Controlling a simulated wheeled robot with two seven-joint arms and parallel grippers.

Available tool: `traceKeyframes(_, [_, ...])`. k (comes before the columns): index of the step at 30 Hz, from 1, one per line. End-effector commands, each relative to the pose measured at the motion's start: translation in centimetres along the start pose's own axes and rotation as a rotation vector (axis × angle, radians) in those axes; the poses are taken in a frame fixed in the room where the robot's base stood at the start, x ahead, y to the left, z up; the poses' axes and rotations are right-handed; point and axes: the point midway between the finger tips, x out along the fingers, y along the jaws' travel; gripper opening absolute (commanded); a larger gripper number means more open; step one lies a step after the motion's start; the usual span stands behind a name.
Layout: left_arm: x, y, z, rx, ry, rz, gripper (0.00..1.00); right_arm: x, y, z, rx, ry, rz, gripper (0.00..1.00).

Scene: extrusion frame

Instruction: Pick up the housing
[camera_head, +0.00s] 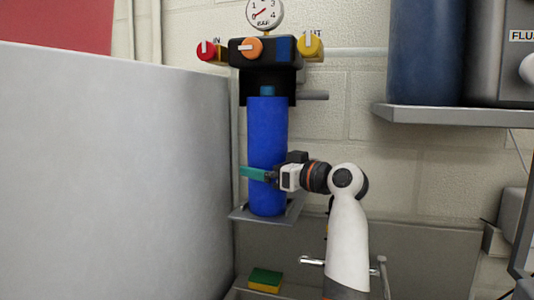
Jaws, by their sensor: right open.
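The housing (267,130) is an upright blue cylinder below a black filter head (265,75) on the wall. A lighter blue neck shows at its top. Its lower end is at a small grey metal shelf (240,214); I cannot tell if it touches. My right gripper (262,175) is at the lower half of the housing, coming from the right. It is open, with a teal strip across the front of the housing at the same height. The far side of the housing is hidden. My left gripper is not in view.
A large grey panel (110,180) fills the left side. The head carries red (206,50), orange (251,48) and yellow (310,46) knobs and a gauge (264,13). A shelf (450,115) is at upper right. A green-yellow sponge (265,279) lies below.

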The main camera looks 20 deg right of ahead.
Motion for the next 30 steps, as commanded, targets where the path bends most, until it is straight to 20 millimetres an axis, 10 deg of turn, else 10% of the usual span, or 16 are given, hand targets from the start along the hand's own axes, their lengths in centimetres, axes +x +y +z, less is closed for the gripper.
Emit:
traceKeyframes(8, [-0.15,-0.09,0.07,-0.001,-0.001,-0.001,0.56,0.52,-0.03,-0.07,0.000,-0.001,-0.002,1.00])
traceKeyframes(20, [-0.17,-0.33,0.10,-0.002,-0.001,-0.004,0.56,0.43,0.01,0.19,-0.002,-0.006,-0.001,0.40])
traceKeyframes(30, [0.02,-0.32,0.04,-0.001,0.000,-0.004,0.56,0.42,-0.01,0.40,-0.003,-0.006,-0.002,0.40])
